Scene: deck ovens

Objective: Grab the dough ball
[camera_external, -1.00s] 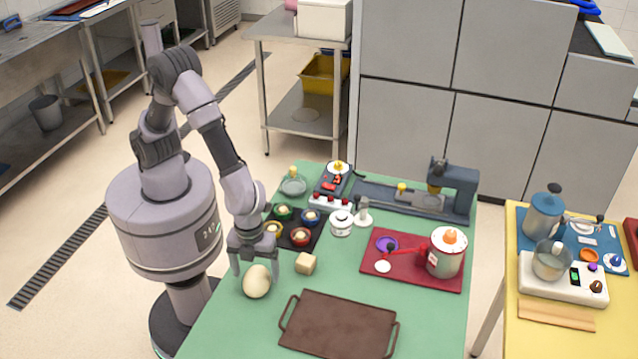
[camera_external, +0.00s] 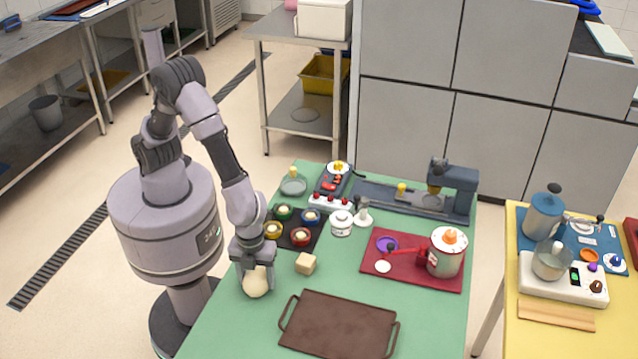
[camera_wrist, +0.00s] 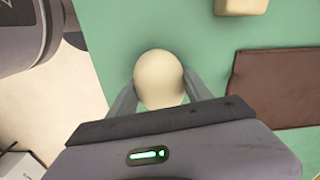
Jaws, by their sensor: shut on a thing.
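The dough ball (camera_external: 256,285) is a pale cream, rounded lump at the left front of the green table. It also shows in the wrist view (camera_wrist: 160,78), between the two fingers. My gripper (camera_external: 257,279) is shut on the dough ball, with one finger on each side of it. The gripper reaches down from above and hides the ball's upper part in the external view. I cannot tell whether the ball is touching the table or just clear of it.
A beige cube (camera_external: 305,263) lies close to the right of the dough ball. A brown tray with handles (camera_external: 338,325) lies at the front. Behind are a dark mat with small coloured cups (camera_external: 301,236) and a red mat with a pot (camera_external: 446,252). The green table's front left (camera_external: 225,325) is bare.

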